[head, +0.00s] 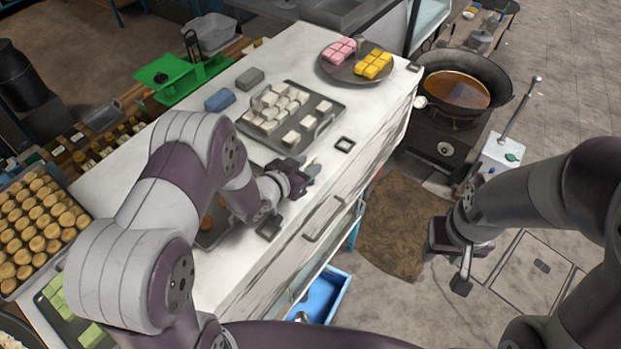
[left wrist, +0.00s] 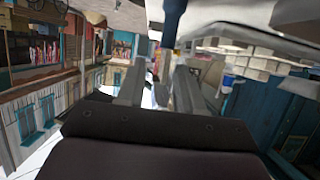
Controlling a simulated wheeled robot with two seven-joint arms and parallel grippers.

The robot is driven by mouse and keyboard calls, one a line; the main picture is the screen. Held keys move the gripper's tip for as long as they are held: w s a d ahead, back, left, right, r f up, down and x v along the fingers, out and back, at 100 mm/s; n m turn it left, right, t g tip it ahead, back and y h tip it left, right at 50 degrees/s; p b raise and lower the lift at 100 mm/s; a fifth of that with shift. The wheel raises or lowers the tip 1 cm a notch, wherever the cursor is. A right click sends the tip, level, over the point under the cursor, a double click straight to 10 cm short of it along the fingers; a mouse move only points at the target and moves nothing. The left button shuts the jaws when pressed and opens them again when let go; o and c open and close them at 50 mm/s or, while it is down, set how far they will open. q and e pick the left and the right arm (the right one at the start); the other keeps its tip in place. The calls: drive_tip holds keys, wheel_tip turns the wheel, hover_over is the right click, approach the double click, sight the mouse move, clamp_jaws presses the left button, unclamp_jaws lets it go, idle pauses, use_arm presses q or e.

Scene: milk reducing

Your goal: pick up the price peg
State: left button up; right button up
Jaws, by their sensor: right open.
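I cannot tell for certain which thing is the price peg. My left gripper (head: 308,177) is low over the counter's right edge, between these frames. In the left wrist view its two fingers (left wrist: 160,88) stand apart, with nothing clearly held. A dark blue thing (left wrist: 173,22) shows just beyond the fingertips. My right gripper (head: 463,265) is open and empty over the floor, away from the counter.
A metal tray (head: 335,122) of white blocks and a round plate (head: 345,72) of pink and yellow cakes stand on the counter (head: 375,120). A wok (head: 462,88) on a stove is to the right. A blue bin (head: 322,297) is below the counter.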

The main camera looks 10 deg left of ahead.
sight(314, 161)
use_arm(q)
drive_tip(key=b+x, duration=0.2)
drive_tip(key=x, duration=0.1)
drive_tip(key=shift+w+a+f, duration=0.1)
drive_tip(key=shift+a+f, duration=0.05)
drive_tip(key=shift+f, duration=0.2)
drive_tip(key=shift+w+d, duration=0.3)
drive_tip(key=shift+w, duration=0.2)
drive_tip(key=shift+c, duration=0.6)
drive_tip(key=shift+r, duration=0.1)
clamp_jaws()
